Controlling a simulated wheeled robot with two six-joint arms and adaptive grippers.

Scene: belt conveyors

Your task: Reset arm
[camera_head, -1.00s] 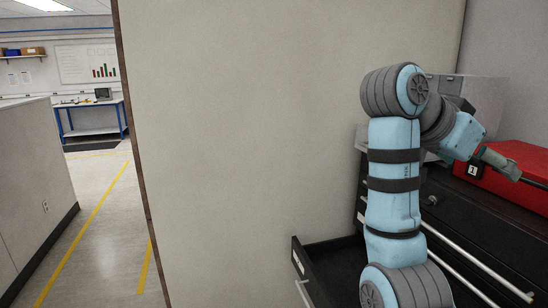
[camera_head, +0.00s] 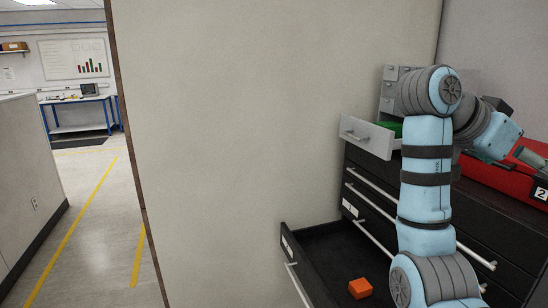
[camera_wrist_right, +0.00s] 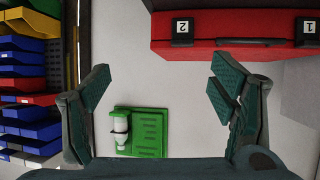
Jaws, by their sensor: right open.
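My left arm and gripper are not in view.
A black cabinet (camera_head: 385,203) has an open lower drawer (camera_head: 325,250) holding an orange block (camera_head: 360,288). A small grey drawer (camera_head: 366,136) above is also open. A red case (camera_wrist_right: 235,28) lies on the cabinet. A beige panel (camera_head: 240,120) stands left.

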